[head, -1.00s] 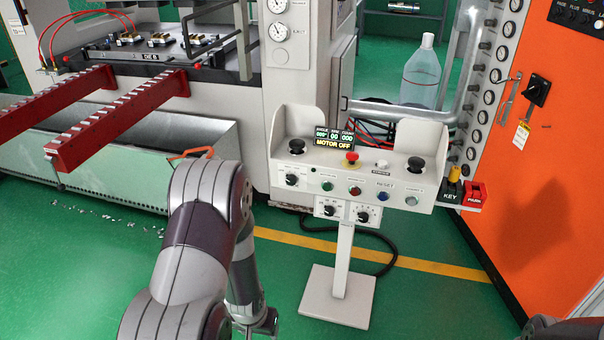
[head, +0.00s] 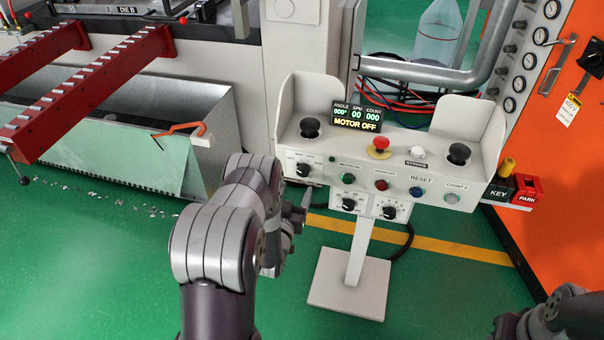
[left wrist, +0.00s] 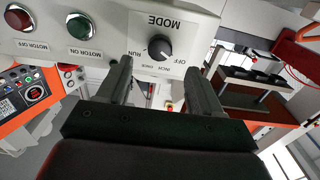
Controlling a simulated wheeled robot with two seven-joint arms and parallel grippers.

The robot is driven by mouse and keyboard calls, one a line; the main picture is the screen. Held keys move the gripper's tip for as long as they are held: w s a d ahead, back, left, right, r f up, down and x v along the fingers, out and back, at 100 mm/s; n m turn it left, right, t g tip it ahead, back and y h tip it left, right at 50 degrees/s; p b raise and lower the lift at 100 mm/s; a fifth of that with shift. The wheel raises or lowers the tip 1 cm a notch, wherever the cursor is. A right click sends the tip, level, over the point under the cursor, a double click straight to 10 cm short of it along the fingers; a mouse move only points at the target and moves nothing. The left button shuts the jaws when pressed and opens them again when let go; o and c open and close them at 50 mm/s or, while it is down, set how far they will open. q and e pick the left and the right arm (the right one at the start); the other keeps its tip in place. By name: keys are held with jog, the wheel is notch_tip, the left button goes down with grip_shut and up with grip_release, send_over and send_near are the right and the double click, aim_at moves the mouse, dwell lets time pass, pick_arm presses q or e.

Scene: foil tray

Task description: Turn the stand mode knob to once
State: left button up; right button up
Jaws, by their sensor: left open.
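The mode knob (head: 304,169) is a black dial at the left end of the white stand's front panel. My left gripper (head: 305,202) is just below and in front of the panel's left end. In the left wrist view the gripper (left wrist: 170,62) is open and empty, its two fingers spread on either side below the knob, apart from it. Part of my right arm shows at the bottom right; its gripper is not visible.
The stand's display (head: 357,117) reads MOTOR OFF. A red emergency button (head: 379,148), round buttons and two lower dials (head: 349,204) sit close by. Red rails (head: 90,90) and a metal bin (head: 190,150) are at left. The orange cabinet (head: 580,130) is at right.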

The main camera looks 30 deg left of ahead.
aim_at(302, 173)
pick_arm(q)
jog(key=x, duration=0.7)
jog(key=shift+w, duration=0.1)
jog(key=c, duration=1.1)
jog(key=shift+o, duration=0.2)
